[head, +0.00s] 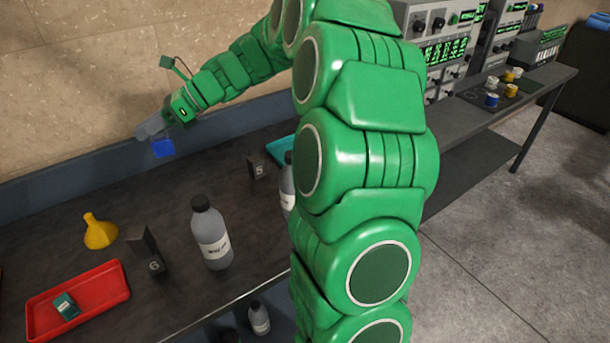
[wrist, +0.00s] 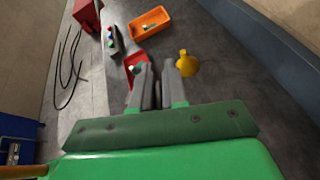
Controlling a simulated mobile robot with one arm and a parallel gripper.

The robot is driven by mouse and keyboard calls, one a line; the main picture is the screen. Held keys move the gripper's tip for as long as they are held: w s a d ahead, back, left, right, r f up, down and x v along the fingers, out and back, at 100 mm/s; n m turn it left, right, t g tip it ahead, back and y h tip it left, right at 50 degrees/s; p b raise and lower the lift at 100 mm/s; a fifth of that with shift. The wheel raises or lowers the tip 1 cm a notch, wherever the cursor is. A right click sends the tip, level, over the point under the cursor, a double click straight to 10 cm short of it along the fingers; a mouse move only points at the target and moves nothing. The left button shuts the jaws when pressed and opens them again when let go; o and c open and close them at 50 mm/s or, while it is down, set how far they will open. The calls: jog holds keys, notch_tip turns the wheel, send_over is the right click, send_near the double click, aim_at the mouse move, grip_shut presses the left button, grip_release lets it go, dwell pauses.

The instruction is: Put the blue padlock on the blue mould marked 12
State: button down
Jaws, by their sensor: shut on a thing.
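My gripper (head: 152,132) is at the end of my outstretched green arm, above the back of the dark bench near the wall. It is shut on a small blue thing, likely the blue padlock (head: 163,148), which hangs at the jaws above the bench top. In the wrist view the two grey fingers of my gripper (wrist: 158,76) point forward, and the blue thing cannot be made out between them. I cannot make out a blue mould marked 12 in either view.
A yellow funnel (head: 100,231), a red tray (head: 78,300) with a small teal thing, and a grey bottle (head: 211,235) stand on the bench. Black number stands show 6 (head: 148,253) and 5 (head: 257,166). A second bench (head: 535,85) at right carries instruments and small blue, yellow and white pieces.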

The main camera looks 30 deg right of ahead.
jog(key=s+d+m+t+h, duration=0.1)
jog(key=s+d+m+t, duration=0.1)
jog(key=s+d, duration=0.65)
jog(key=s+d+m+t+h, duration=0.1)
jog(key=s+d+m+t, duration=0.3)
jog(key=d, duration=0.8)
jog(key=s+d+t+h, duration=0.1)
jog(key=s+d+h, duration=0.1)
jog(key=s+d, duration=0.7)
jog(key=shift+y, duration=0.3)
jog(key=shift+w+d+f, duration=1.15)
jog(key=shift+w+f, duration=1.15)
jog(key=shift+f, duration=0.75)
jog(key=shift+w+d+f, duration=1.1)
jog(key=shift+w+f, duration=1.25)
jog(key=shift+f, duration=0.65)
jog(key=shift+w+d+f, duration=1.15)
jog(key=shift+w+f, duration=1.15)
jog(key=shift+f, duration=0.75)
jog(key=c, duration=1.2)
grip_release()
jog(key=shift+f, duration=0.1)
jog(key=shift+o, duration=0.2)
